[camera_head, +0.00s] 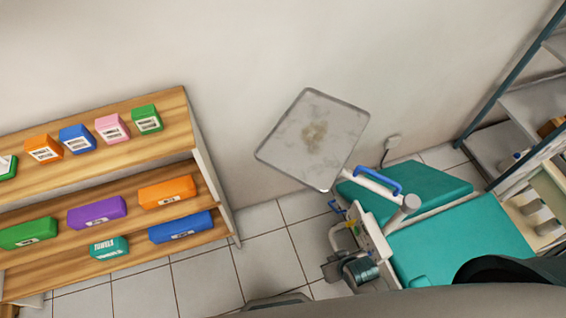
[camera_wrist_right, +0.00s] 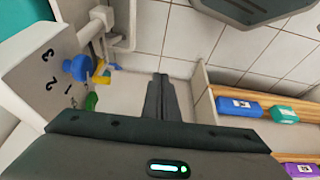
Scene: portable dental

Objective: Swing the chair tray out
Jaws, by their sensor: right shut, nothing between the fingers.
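The chair tray (camera_head: 313,138) is a grey, stained square plate in the head view, out beyond the chair's left side and tilted in the picture. A white arm with a blue handle (camera_head: 380,182) runs from its lower right corner to a post by the teal dental chair (camera_head: 460,240). My right gripper (camera_wrist_right: 160,98) shows in the wrist view, its dark fingers together and empty, beside the chair's numbered side panel (camera_wrist_right: 50,80). It is not touching the tray or handle in that view. In the head view its fingers cannot be made out. My left gripper is not in view.
A wooden shelf (camera_head: 100,120) with several coloured boxes stands at left against the wall; its end also shows in the wrist view (camera_wrist_right: 204,100). A metal rack (camera_head: 515,100) stands at right. Blue and yellow fittings (camera_wrist_right: 80,68) stick out from the panel.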

